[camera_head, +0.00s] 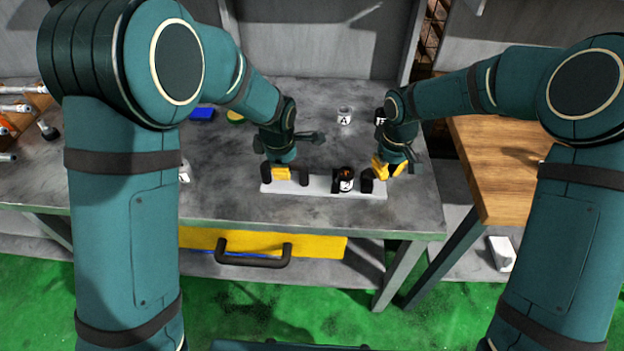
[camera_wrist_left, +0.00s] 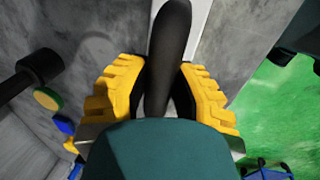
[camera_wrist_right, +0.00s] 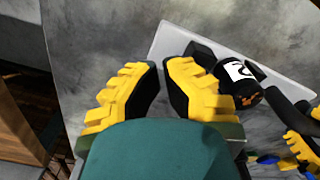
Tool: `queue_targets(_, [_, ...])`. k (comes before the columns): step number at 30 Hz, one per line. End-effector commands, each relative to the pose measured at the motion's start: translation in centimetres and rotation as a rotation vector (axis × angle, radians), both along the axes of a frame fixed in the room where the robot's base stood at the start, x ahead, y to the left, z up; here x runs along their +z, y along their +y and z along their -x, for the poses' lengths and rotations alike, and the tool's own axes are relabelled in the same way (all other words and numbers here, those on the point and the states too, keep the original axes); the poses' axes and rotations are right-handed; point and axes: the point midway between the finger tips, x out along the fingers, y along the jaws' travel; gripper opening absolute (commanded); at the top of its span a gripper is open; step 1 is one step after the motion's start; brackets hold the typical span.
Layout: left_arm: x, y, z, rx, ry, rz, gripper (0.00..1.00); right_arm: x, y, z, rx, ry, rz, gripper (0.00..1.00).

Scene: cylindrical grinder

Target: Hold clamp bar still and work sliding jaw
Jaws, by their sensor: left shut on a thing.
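The clamp bar (camera_head: 325,188) is a long pale bar lying near the table's front edge, with black upright parts on it. My left gripper (camera_head: 281,173) is at its left end. In the left wrist view, my left gripper's yellow fingers (camera_wrist_left: 160,90) are shut on a black upright part (camera_wrist_left: 168,50). A small black block, seemingly the sliding jaw (camera_head: 367,181), is near the bar's right end. My right gripper (camera_head: 388,168) is just right of it; in the right wrist view, its fingers (camera_wrist_right: 164,72) are apart with nothing between them, and the block (camera_wrist_right: 204,52) is beyond the right finger.
A black cylinder with a white label (camera_head: 346,181) stands at the bar, left of the block. A white cup marked A (camera_head: 344,116) and a dark labelled cup (camera_head: 380,117) stand behind. A yellow drawer (camera_head: 320,246) is below the tabletop. A wooden table (camera_head: 510,165) is at right.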

Motion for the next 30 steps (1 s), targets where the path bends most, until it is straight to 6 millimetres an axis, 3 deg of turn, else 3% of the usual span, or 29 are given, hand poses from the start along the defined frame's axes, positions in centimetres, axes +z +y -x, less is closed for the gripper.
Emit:
queue_targets(1, [0.0, 0.0, -0.1, 0.001, -0.003, 0.000, 0.00, -0.7, -0.2, 0.5, 0.002, 0.021, 0.006, 0.00])
queue_targets(18, [0.0, 0.0, -0.1, 0.001, -0.004, 0.000, 0.00, -0.8, -0.2, 0.5, 0.002, 0.021, 0.006, 0.00])
queue_targets(30, [0.1, 0.1, -0.1, 0.002, -0.004, 0.000, 0.00, 0.4, -0.1, 0.5, 0.002, 0.018, 0.006, 0.00])
